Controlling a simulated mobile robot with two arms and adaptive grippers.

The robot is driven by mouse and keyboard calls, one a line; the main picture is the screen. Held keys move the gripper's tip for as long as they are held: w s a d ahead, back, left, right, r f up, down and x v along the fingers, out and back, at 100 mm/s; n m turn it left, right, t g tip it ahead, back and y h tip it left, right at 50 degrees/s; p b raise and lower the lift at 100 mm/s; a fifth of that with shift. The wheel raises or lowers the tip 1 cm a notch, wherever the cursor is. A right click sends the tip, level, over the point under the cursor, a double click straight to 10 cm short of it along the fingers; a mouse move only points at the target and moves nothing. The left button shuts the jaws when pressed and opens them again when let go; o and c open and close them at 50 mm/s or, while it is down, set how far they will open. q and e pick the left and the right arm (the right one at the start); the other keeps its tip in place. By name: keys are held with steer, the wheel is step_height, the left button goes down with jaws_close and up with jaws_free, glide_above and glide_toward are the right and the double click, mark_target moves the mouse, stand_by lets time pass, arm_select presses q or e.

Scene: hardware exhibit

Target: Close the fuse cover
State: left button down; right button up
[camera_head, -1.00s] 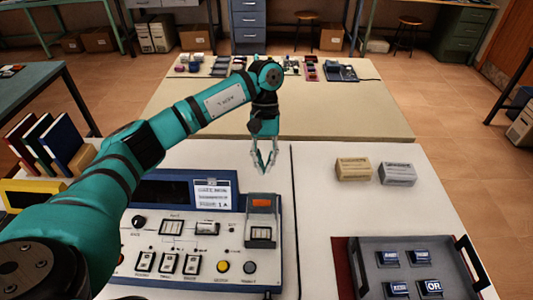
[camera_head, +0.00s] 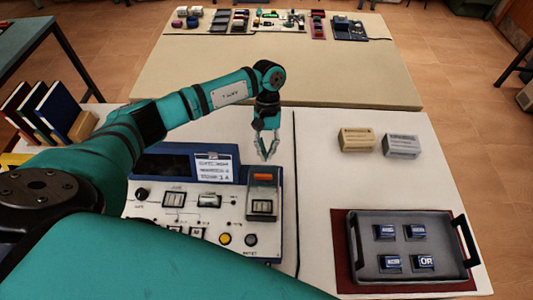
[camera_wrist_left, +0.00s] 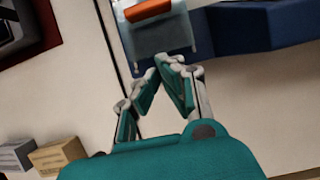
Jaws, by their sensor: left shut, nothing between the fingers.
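The fuse box (camera_head: 263,204) is at the right end of the white and blue control console (camera_head: 180,214). It has an orange strip and a dark lower window. Its cover (camera_wrist_left: 165,37) shows in the left wrist view as a greyish, see-through panel beside the orange strip; I cannot tell its exact angle. My left gripper (camera_head: 267,157) is shut and empty, pointing down just behind the fuse box. In the left wrist view its fingertips (camera_wrist_left: 166,64) are close to the panel's edge; contact cannot be told. My right gripper is not in view.
A grey tray (camera_head: 357,240) with several labelled blocks is at the right. A beige block (camera_head: 357,140) and a grey block (camera_head: 401,146) stand behind it. Books (camera_head: 45,112) stand at the left. The white table between the console and tray is clear.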

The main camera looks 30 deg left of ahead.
mark_target(266, 170)
arm_select(q)
steer(key=shift+s+d+r+p, duration=0.2)
steer(key=shift+s+d+p, duration=0.15)
steer(key=shift+s, duration=0.25)
steer(key=shift+s+d+r+p, duration=0.25)
steer(key=shift+s+p, duration=0.1)
steer(key=shift+s, duration=0.25)
steer(key=shift+s+d+f, duration=0.1)
steer(key=shift+s+d, duration=0.1)
steer(key=shift+s, duration=0.25)
steer(key=shift+w+f, duration=0.1)
steer(key=shift+f, duration=0.05)
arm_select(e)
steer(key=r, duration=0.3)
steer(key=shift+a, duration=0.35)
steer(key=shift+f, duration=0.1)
arm_select(q)
steer(key=s+d, duration=0.1)
steer(key=s, duration=0.1)
steer(key=s+d, duration=0.1)
steer(key=s, duration=0.2)
steer(key=s+d, duration=0.1)
steer(key=s, duration=0.1)
steer(key=shift+s+d+b, duration=0.2)
steer(key=shift+d+b, duration=0.05)
steer(key=shift+b, duration=0.1)
steer(key=shift+s, duration=0.1)
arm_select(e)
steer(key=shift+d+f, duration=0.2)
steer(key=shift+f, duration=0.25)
